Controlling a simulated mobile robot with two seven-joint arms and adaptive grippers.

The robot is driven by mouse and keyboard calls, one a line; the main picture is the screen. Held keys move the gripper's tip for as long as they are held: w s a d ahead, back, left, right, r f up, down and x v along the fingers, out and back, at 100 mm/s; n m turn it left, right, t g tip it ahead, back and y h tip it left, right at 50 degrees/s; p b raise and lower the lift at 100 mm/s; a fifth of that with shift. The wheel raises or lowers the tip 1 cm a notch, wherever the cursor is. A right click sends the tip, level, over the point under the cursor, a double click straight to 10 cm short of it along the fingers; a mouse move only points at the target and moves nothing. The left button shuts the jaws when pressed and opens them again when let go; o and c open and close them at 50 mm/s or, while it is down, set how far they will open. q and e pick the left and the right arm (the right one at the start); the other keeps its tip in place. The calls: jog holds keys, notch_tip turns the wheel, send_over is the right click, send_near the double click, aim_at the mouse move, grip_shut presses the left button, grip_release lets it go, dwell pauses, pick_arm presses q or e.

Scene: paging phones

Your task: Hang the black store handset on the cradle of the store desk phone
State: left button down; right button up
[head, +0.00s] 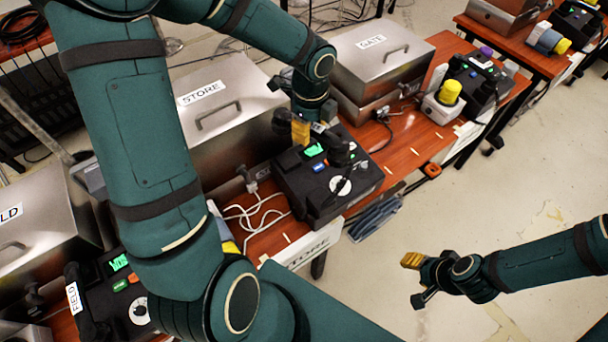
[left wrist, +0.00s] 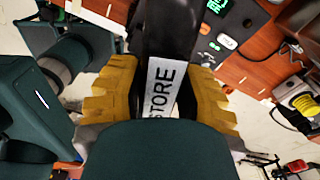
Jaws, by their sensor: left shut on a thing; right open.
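The store desk phone (head: 300,190) is a black box with a green screen and a white dial, on the red-brown desk in the middle of the head view. Part of a black phone body with a green screen (left wrist: 236,22) shows at the upper right in the left wrist view. My left gripper (head: 312,130) is over the phone's far side, its yellow fingers shut on the black store handset (left wrist: 172,35), one on each side of its white STORE label. The handset (head: 338,152) looks held above the phone; the gap and the cradle are unclear. My right gripper (head: 418,280) is open and empty, over the floor.
A metal STORE case (head: 225,120) stands behind the phone, a GATE case (head: 380,60) to its right. A field phone (head: 118,300) with its handset is at lower left. White cable (head: 250,212) lies left of the store phone. A yellow-knobbed device (head: 446,100) stands right.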

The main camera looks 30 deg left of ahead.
pick_arm(q)
jog(key=r+m, duration=0.1)
jog(key=a+r+m, duration=0.1)
jog(key=m, duration=0.1)
jog(key=shift+s+a+m, duration=0.15)
jog(key=shift+m, duration=0.15)
jog(key=b, duration=0.3)
send_near(304, 183)
jog(key=shift+f+b, duration=0.6)
jog(key=shift+f, duration=0.35)
jog(key=c, duration=0.7)
grip_release()
jog(key=shift+f, duration=0.15)
